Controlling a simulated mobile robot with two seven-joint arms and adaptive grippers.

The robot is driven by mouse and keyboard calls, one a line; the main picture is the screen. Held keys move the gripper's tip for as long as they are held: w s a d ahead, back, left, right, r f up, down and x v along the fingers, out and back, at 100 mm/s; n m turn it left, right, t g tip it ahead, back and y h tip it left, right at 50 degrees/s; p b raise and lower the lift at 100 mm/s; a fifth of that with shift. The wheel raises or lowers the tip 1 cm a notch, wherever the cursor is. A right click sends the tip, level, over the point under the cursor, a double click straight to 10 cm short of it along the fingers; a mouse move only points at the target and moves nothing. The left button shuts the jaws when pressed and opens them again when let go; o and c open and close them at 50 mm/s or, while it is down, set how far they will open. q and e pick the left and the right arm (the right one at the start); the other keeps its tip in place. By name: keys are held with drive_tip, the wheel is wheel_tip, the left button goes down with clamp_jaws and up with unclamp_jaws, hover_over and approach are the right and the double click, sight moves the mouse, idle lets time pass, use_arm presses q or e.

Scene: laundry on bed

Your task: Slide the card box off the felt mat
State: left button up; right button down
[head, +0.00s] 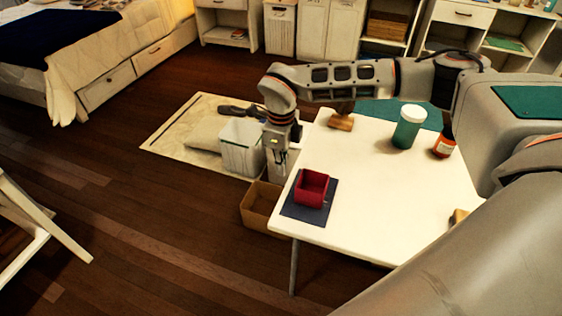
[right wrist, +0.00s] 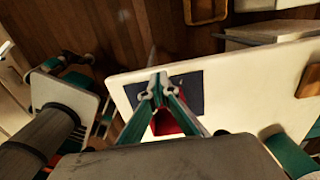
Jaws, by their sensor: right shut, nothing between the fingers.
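The card box is a small red open-topped box (head: 311,188) on the dark blue felt mat (head: 291,211), near the left corner of the white table. It stands upright on the mat. My right gripper (head: 275,176) points down near the table's left edge, apart from the box and further back in the head view. In the right wrist view its fingers (right wrist: 160,86) are shut and empty. They cover part of the red box (right wrist: 166,124) and overlap the mat (right wrist: 188,88). My left gripper is in neither view.
On the white table (head: 364,207) stand a green jar (head: 408,132), an orange bottle (head: 444,146) and a wooden block (head: 341,122). A brown open carton (head: 262,207) sits on the floor beside the table's left edge, with a white bin (head: 241,148) behind it.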

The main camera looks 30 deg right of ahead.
sight(294, 184)
drive_tip(key=f, duration=0.1)
drive_tip(key=s+d+f, duration=0.1)
drive_tip(key=f, duration=0.1)
drive_tip(key=s+d+f, duration=0.1)
drive_tip(key=f, duration=0.1)
drive_tip(key=shift+s+f, duration=0.15)
drive_tip(key=shift+f, duration=0.05)
drive_tip(key=shift+s+d, duration=0.2)
drive_tip(key=shift+s, duration=0.1)
